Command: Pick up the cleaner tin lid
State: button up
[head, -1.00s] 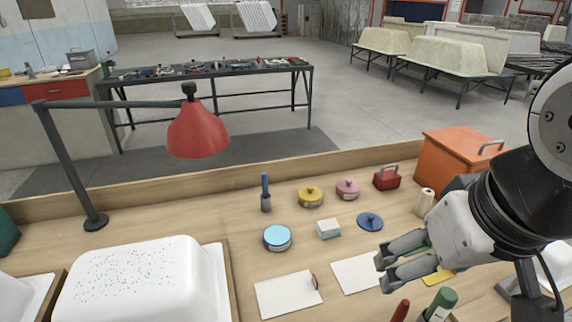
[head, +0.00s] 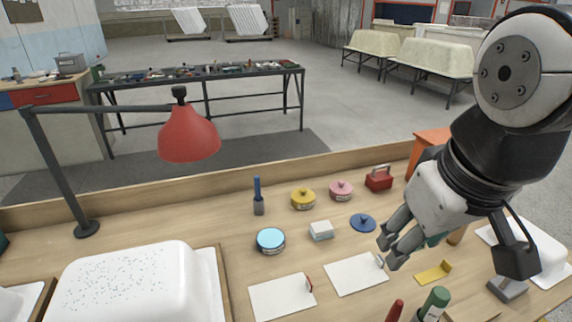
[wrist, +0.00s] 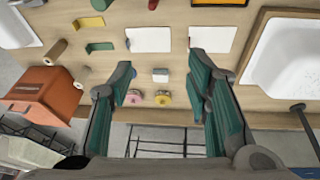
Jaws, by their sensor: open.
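A round blue lid with a knob (head: 362,223) lies on the wooden workbench, right of a small white block (head: 320,230). A round tin with a light blue top (head: 271,240) stands left of the block. A yellow tin (head: 303,198) and a pink tin (head: 341,190), both with knobbed lids, stand behind. My gripper (head: 388,251) is open and empty, in front of and to the right of the blue lid in the head view. In the wrist view my open fingers (wrist: 160,65) point over the bench. The blue lid is hard to make out there beside the left finger.
A red toolbox (head: 379,179) and an orange box (head: 428,146) stand at the back right. White boards (head: 355,274), a yellow bracket (head: 433,272) and a green bottle (head: 436,303) lie or stand in front. A red lamp (head: 189,134) overhangs the left side.

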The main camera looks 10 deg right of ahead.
jog(key=w+d+r+n+g+h, duration=0.15)
jog(key=w+n, duration=0.35)
jog(key=w, duration=0.7)
jog(key=n+g+y, duration=0.2)
jog(key=n+g, duration=0.1)
jog(key=n, duration=1)
send_over(364, 216)
jog(key=shift+t, duration=0.25)
jog(key=f, duration=1.4)
jog(key=f+b, duration=0.1)
jog(key=f, duration=1.4)
jog(key=shift+w+a, duration=0.15)
jog(key=shift+a, duration=0.05)
jog(key=shift+d+f+p, duration=0.15)
jog(key=shift+f+p, duration=0.1)
jog(key=shift+f, duration=1)
jog(key=shift+d+f+p, duration=0.1)
jog(key=shift+f+p, duration=0.15)
jog(key=shift+f, duration=1)
grip_shut()
